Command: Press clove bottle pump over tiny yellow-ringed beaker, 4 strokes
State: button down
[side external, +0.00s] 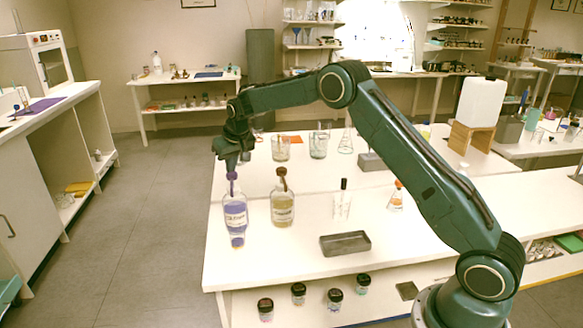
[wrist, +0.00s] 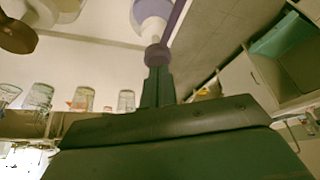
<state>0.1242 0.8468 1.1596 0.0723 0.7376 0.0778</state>
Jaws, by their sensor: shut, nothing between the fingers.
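A bottle with violet liquid and a purple pump (side external: 235,212) stands near the table's left edge. A bottle with yellowish liquid and a brown pump (side external: 282,208) stands to its right. Their labels are too small to read. A tiny beaker (side external: 237,241) with violet contents sits in front of the violet bottle; a yellowish band shows low on it. My gripper (side external: 231,168) is shut and empty, pointing down directly over the purple pump head. In the wrist view, the shut fingertips (wrist: 157,72) meet the purple pump head (wrist: 156,54) in the picture; I cannot tell whether they touch.
A grey tray (side external: 345,243), a clear beaker with a dark stick (side external: 342,205) and an orange-topped flask (side external: 396,196) stand to the right. Glassware, including a beaker (side external: 318,146), stands behind. The tabletop in front of the yellowish bottle is clear.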

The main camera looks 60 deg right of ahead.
jog(key=shift+f, duration=0.95)
jog(key=shift+s, duration=0.1)
jog(key=shift+r, duration=1.45)
jog(key=shift+r, duration=0.15)
notch_tip(320, 180, up, 6)
jog(key=shift+f, duration=0.1)
dwell(0.5)
